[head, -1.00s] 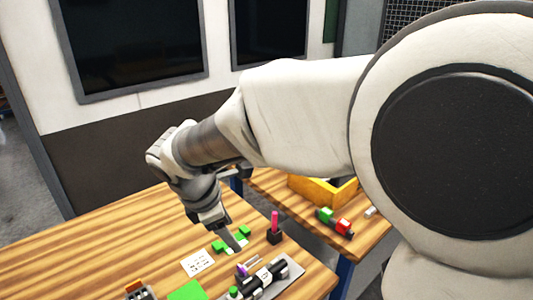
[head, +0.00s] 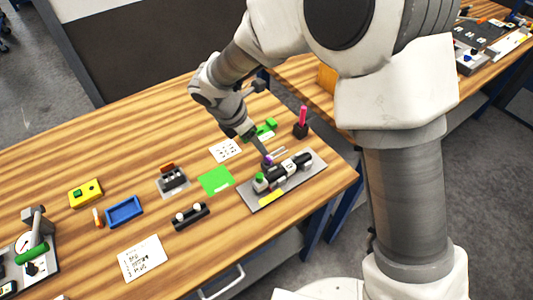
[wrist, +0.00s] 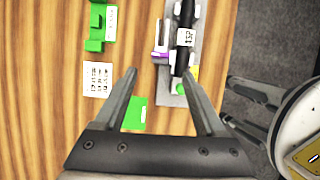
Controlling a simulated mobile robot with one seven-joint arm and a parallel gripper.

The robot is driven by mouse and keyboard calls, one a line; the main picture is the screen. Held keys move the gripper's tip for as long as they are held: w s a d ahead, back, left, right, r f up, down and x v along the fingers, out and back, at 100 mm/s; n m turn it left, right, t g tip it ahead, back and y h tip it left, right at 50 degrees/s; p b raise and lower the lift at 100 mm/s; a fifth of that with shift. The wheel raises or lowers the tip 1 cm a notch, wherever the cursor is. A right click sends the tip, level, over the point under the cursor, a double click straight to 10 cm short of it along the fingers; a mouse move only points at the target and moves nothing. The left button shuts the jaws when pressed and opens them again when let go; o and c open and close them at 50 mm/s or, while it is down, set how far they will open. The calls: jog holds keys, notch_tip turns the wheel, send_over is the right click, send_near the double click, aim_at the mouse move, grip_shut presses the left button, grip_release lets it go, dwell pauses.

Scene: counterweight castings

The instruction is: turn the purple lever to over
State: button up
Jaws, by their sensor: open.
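The purple lever (head: 269,159) is a small purple piece beside a black cylinder (head: 289,170) on a grey plate (head: 313,172). In the wrist view the purple lever (wrist: 160,57) shows just beyond the fingertips, left of the cylinder, with pale bars above it. My gripper (head: 262,150) hangs over the lever and partly covers it in the head view. In the wrist view my gripper (wrist: 160,73) is open and empty, with the lever roughly between the lines of its two fingers. I cannot tell whether it touches. The lever's exact setting is too small to read.
A green square (head: 215,181) and a printed card (head: 225,150) lie left of the plate. A black block with a pink upright handle (head: 303,118) and green blocks (head: 266,126) stand behind. A small grey-black switch unit (head: 173,181) is further left. The table's right edge is close.

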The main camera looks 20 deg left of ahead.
aim_at(267, 157)
jog(key=x, duration=0.9)
jog(key=shift+w+d+f, duration=0.1)
jog(key=shift+f, duration=0.1)
grip_shut()
